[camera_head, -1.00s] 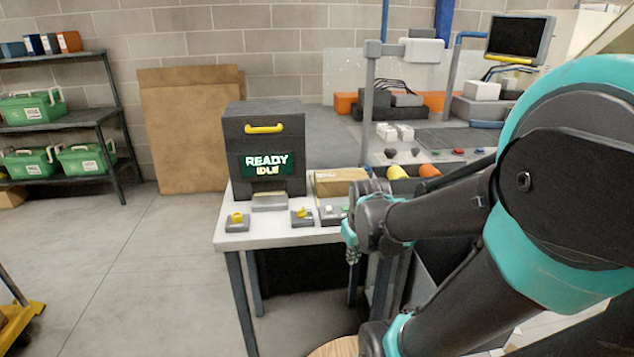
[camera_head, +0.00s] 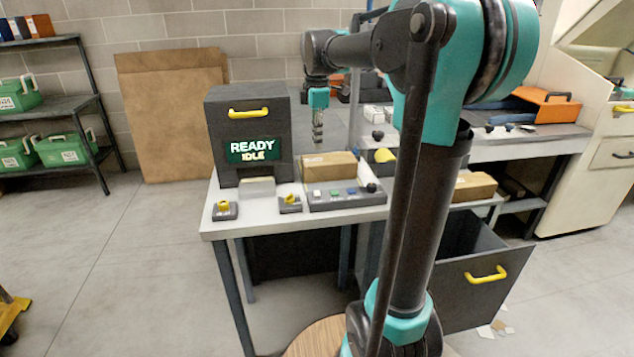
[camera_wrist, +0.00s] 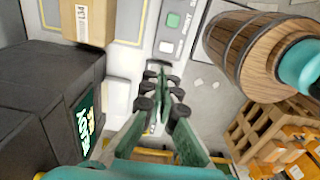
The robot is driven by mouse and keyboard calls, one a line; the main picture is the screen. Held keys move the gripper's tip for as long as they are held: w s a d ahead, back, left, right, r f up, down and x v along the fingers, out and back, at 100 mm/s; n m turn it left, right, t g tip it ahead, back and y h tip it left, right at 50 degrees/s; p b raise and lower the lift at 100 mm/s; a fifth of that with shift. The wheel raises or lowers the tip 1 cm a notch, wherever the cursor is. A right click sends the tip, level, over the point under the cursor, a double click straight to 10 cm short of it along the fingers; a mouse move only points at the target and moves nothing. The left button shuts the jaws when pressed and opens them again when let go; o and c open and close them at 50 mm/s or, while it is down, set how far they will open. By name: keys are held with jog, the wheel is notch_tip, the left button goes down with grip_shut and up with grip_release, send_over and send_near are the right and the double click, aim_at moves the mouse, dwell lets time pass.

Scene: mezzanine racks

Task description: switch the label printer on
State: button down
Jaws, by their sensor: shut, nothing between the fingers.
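The label printer is probably the dark box (camera_head: 220,130) on the left of the white table, with a yellow handle (camera_head: 250,114) and a lit screen (camera_head: 252,151) reading "READY IDLE". Two yellow knobs on grey bases, the left knob (camera_head: 224,207) and the right knob (camera_head: 290,202), stand before it. To their right is a grey button panel (camera_head: 347,201) with white, green and blue buttons. My gripper (camera_head: 318,138) is shut and empty above the table, right of the printer. In the wrist view my gripper (camera_wrist: 161,82) points down; the panel (camera_wrist: 163,28) shows beyond its tips.
A cardboard box (camera_head: 330,164) lies on the table behind the panel. An open dark drawer with a yellow handle (camera_head: 486,276) juts out at right. A shelf (camera_head: 70,103) with green cases stands at left.

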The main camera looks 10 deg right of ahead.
aim_at(318, 192)
notch_tip(318, 192, down, 14)
jog(key=shift+f, duration=0.1)
dwell(0.7)
jog(key=shift+w+f, duration=0.1)
jog(key=shift+f, duration=0.1)
dwell(0.3)
jog(key=shift+s+r, duration=0.25)
jog(key=shift+s, duration=0.5)
